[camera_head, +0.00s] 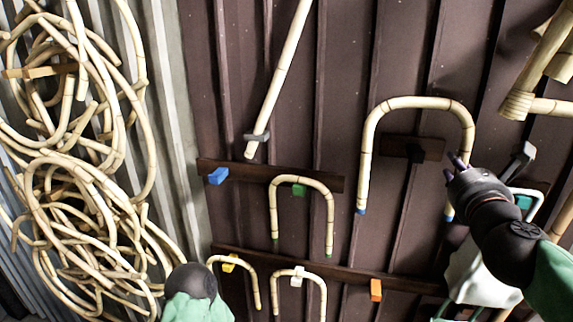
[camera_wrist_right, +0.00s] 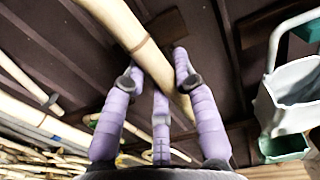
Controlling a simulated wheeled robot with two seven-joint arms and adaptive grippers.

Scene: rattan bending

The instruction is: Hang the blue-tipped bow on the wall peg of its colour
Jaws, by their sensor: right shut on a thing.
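The blue-tipped bow (camera_head: 415,103) is a large pale rattan arch with its curve up and both blue tips pointing down. My right gripper (camera_head: 459,162) is shut on its right leg. In the right wrist view, the purple fingers (camera_wrist_right: 157,78) close around that leg (camera_wrist_right: 128,32). The bow is in front of the brown wall, near a short dark plank (camera_head: 432,149); I cannot tell whether it touches it. The blue peg (camera_head: 217,176) is at the left end of the upper rail and is bare. My left gripper is out of view.
A green-tipped bow (camera_head: 303,181) hangs on the green peg (camera_head: 299,190). Smaller bows hang at the yellow peg (camera_head: 229,264) and white peg (camera_head: 297,278). The orange peg (camera_head: 376,290) is bare. A rattan pole (camera_head: 280,75) slants above the upper rail (camera_head: 255,171). Tangled rattan (camera_head: 75,180) fills the left.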

